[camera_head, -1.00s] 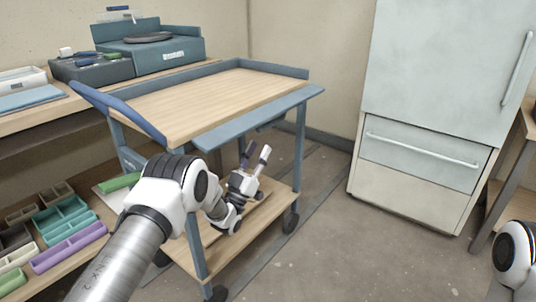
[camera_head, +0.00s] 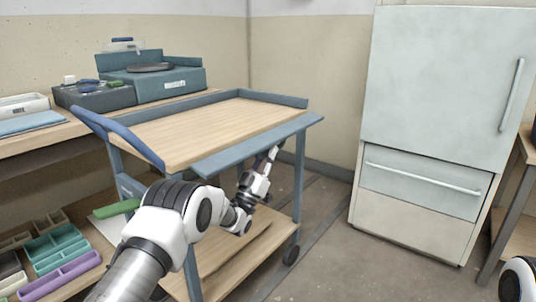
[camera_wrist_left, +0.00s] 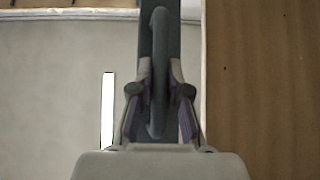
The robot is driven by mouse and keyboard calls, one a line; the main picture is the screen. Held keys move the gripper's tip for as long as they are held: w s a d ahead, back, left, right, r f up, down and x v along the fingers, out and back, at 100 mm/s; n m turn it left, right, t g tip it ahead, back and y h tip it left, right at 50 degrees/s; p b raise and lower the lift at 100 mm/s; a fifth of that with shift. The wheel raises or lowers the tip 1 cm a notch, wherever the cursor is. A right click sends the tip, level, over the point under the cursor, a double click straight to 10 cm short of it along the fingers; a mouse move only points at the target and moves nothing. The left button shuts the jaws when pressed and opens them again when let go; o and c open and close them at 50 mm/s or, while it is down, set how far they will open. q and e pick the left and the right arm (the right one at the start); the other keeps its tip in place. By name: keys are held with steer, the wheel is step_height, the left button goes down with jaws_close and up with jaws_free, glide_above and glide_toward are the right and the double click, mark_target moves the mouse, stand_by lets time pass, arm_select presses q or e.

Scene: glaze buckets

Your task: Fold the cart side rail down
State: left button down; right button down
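The blue-grey side rail (camera_head: 255,148) runs along the near long side of the cart (camera_head: 205,122), at the edge of its wooden top. My left gripper (camera_head: 270,158) is under this rail, towards its right end, pointing up. In the left wrist view, a dark rounded lever (camera_wrist_left: 158,75) lies between the two fingers of my left gripper (camera_wrist_left: 159,90). My right gripper is out of view.
A fridge (camera_head: 440,80) stands to the right, with free floor (camera_head: 340,245) before it. A bench with a blue machine (camera_head: 155,75) is behind left. Several trays (camera_head: 55,245) lie at lower left. The cart's lower shelf (camera_head: 235,255) is below my left arm.

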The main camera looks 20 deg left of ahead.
arm_select(q)
steer(key=shift+d+r+n+t+y+p, duration=0.1)
steer(key=shift+r+n+t+y+p, duration=0.1)
steer(key=shift+n+y+p, duration=0.4)
steer(key=shift+d+r+n+t+y+p, duration=0.1)
steer(key=shift+r+n+y+p, duration=0.15)
steer(key=shift+n+y, duration=0.65)
steer(key=shift+d+r+n+t+y+p, duration=0.1)
steer(key=shift+r+n+y+p, duration=0.1)
steer(key=shift+n+y+p, duration=0.35)
steer(key=shift+s+n+y, duration=0.1)
steer(key=shift+n+y, duration=0.65)
steer(key=shift+n, duration=0.1)
steer(key=shift+f, duration=0.2)
steer(key=c, duration=1.1)
jaws_free()
steer(key=shift+c, duration=0.2)
steer(key=d+v, duration=0.1)
steer(key=v, duration=1.1)
steer(key=shift+a, duration=0.45)
steer(key=shift+f, duration=0.1)
